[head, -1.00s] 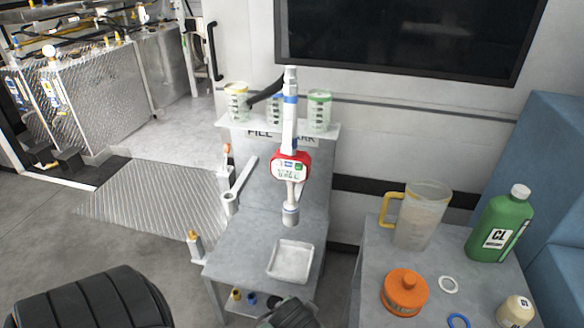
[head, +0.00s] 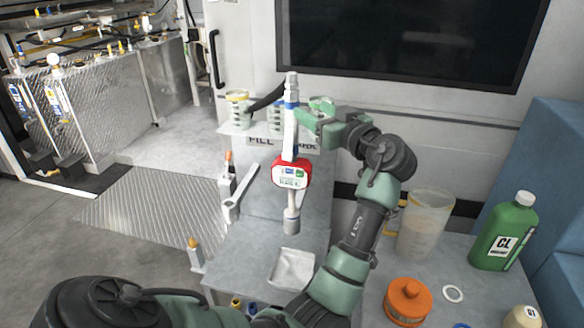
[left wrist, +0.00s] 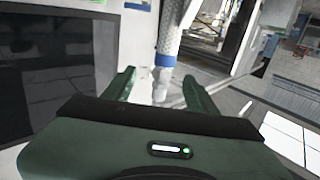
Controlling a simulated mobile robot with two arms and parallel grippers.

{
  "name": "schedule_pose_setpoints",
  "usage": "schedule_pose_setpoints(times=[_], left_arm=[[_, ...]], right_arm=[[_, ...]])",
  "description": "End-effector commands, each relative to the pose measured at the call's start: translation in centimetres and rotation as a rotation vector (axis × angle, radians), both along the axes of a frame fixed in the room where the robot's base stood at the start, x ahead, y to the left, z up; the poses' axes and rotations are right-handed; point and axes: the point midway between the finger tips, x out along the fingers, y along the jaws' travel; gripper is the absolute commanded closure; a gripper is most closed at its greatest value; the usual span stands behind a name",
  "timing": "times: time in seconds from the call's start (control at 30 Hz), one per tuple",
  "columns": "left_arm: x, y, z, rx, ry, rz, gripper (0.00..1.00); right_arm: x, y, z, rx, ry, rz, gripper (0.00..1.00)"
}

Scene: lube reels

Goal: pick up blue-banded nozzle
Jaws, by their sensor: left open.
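The blue-banded nozzle (head: 289,133) is white and stands upright above the small grey table, with a blue ring near its top and a red meter (head: 291,172) on its lower part. My left gripper (head: 308,121) is open beside the nozzle's upper part, reaching in from the right. In the left wrist view the nozzle's blue ring and white tip (left wrist: 164,68) show beyond and between the open fingers (left wrist: 157,82). I cannot tell whether the fingers touch it. My right gripper is not in view.
A white tray (head: 292,268) sits on the grey table below. Clear cups (head: 237,108) stand on the shelf behind. A side table at right holds a jug (head: 425,225), an orange container (head: 407,301) and a green bottle (head: 505,232). A dark screen (head: 400,40) is on the wall.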

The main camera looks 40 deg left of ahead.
Motion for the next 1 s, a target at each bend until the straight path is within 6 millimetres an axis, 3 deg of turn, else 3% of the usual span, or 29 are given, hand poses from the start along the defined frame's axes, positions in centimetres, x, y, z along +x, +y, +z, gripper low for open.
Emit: schedule_pose_setpoints(times=[0.37, 0.63, 0.9, 1.0], left_arm=[[0.7, 3.3, 0.6, 0.004, -0.003, 0.005, 0.43], [1.3, 7.2, 0.8, 0.005, 0.000, 0.005, 0.43], [1.4, 7.7, 0.5, 0.003, -0.004, 0.003, 0.43], [1.4, 7.6, 0.5, 0.003, -0.003, 0.003, 0.71]], right_arm=[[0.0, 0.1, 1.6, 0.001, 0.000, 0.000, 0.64], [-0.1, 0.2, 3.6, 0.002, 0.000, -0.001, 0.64], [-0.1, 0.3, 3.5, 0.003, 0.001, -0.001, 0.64], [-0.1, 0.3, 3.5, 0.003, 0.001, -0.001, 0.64]])
